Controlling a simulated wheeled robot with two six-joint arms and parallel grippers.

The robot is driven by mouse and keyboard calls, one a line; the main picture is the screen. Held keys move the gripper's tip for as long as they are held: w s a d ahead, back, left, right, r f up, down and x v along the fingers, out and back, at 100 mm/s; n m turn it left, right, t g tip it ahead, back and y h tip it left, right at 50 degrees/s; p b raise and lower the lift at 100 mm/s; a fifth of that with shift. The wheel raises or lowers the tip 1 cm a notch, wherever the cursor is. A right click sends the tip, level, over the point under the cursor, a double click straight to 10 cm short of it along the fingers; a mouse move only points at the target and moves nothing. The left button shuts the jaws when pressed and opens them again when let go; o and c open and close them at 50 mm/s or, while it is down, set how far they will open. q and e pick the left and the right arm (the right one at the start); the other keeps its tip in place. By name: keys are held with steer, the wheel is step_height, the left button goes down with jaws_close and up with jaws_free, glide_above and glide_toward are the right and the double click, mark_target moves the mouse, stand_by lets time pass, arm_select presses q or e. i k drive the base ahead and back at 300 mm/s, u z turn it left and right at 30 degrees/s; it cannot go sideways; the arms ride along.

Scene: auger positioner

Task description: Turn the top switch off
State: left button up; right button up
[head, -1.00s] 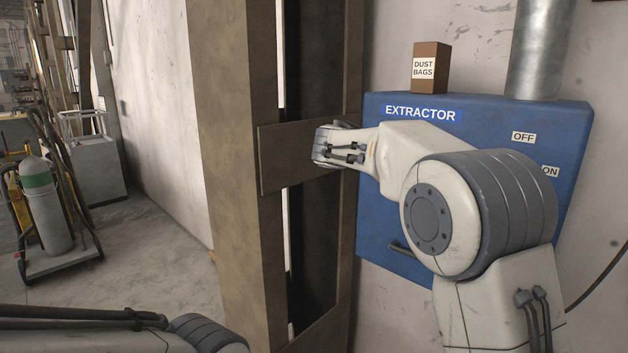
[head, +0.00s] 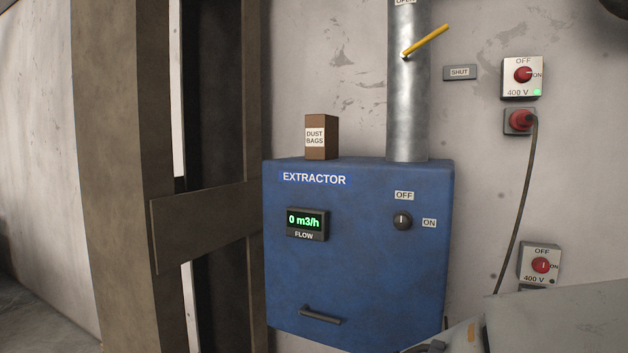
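The top switch (head: 523,75) is a pale 400 V box with a red knob, high on the wall at the right of the head view. Its knob mark points right, towards ON, and a small green light is lit at its lower right corner. A second 400 V switch (head: 541,263) sits lower on the wall. Its red knob's mark looks upright, towards OFF, and its light is dark. Neither of my grippers is in view.
Below the top switch, a red plug (head: 519,121) with a hanging cable is in a socket. A blue extractor (head: 355,265) carries a dust bags box (head: 320,137) and a metal pipe (head: 407,110) with a yellow lever (head: 428,40). A grey surface covers the lower right corner.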

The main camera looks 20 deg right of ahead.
mark_target(522, 75)
steer(key=z, duration=1.65)
